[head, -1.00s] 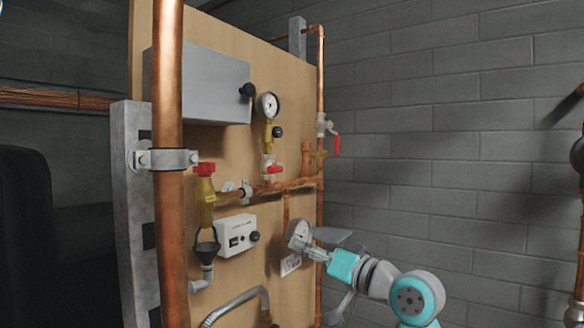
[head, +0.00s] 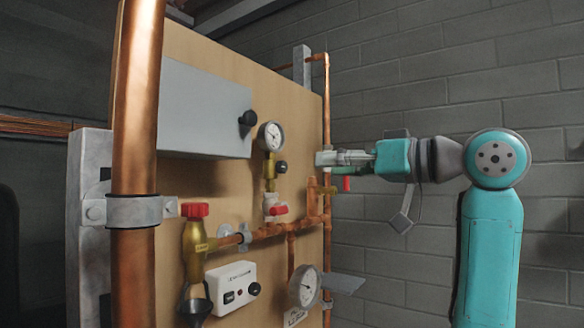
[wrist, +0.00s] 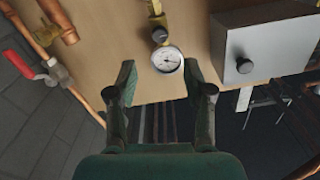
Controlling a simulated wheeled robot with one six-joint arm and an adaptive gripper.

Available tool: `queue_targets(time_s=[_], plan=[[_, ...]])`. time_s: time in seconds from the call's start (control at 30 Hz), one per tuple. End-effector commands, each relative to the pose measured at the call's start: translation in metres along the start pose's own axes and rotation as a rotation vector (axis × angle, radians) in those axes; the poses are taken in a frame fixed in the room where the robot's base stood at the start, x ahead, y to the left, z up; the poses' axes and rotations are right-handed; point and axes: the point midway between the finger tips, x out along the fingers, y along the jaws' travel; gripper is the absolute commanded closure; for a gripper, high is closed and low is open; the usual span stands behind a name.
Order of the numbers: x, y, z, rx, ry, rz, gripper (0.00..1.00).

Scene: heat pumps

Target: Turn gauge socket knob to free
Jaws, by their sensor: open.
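The round upper gauge (head: 271,136) sits on a brass socket (head: 270,172) on the wooden panel. A small black knob (head: 281,167) sticks out at the socket, just below the gauge. In the wrist view the scene is inverted: the gauge (wrist: 167,60) shows between and beyond my fingers, with the black knob (wrist: 159,36) above it. My gripper (wrist: 160,80) is open and empty. In the head view my gripper (head: 322,158) is level with the knob, to its right and apart from it. I cannot read the knob's setting.
A grey box (head: 205,108) with a black knob is left of the gauge. A red-handled valve (head: 276,210) is below the socket. A vertical copper pipe (head: 327,100) edges the panel near my gripper. A white control box (head: 232,286) and lower gauge (head: 304,288) are below.

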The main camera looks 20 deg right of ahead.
Motion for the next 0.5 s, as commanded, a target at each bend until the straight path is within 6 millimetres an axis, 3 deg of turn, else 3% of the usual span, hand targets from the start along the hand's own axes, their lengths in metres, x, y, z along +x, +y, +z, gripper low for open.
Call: queue_targets(time_s=[0.3, 0.5], plan=[[0.056, -0.001, 0.001, 0.003, -0.001, -0.004, 0.49], [0.083, 0.0, 0.001, 0.002, 0.0, -0.002, 0.49]])
